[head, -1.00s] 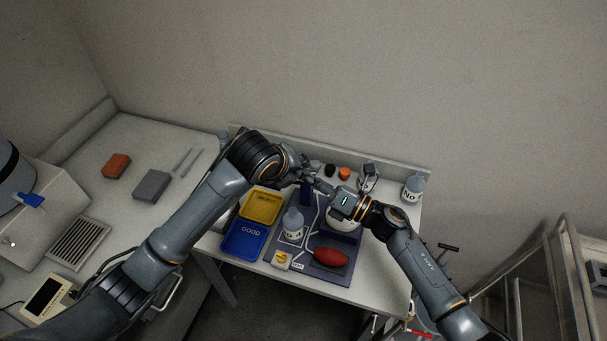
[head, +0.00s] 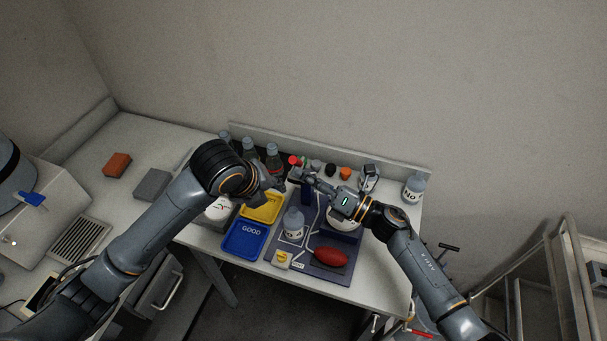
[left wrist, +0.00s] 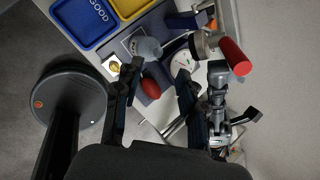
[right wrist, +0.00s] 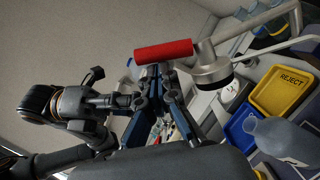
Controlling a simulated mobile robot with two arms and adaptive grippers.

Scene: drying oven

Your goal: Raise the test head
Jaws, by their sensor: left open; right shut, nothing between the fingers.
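A metal test head (right wrist: 212,70) with a red bar handle (right wrist: 163,51) stands out in the right wrist view; the head (left wrist: 203,46) and red handle (left wrist: 234,56) also show in the left wrist view. In the head view a small red part (head: 294,161) shows just behind the grippers. My right gripper (head: 302,175) is shut and empty; in the right wrist view its fingertips (right wrist: 158,76) are close below the handle, contact unclear. My left gripper (head: 278,184) is open and empty beside it; its spread fingers (left wrist: 155,72) show in the left wrist view.
A blue GOOD tray (head: 243,241), a yellow tray (head: 262,207), a bottle (head: 293,223) and a red bulb (head: 330,258) crowd the table front. Several bottles (head: 273,157) line the back. A white bottle (head: 413,188) stands at right.

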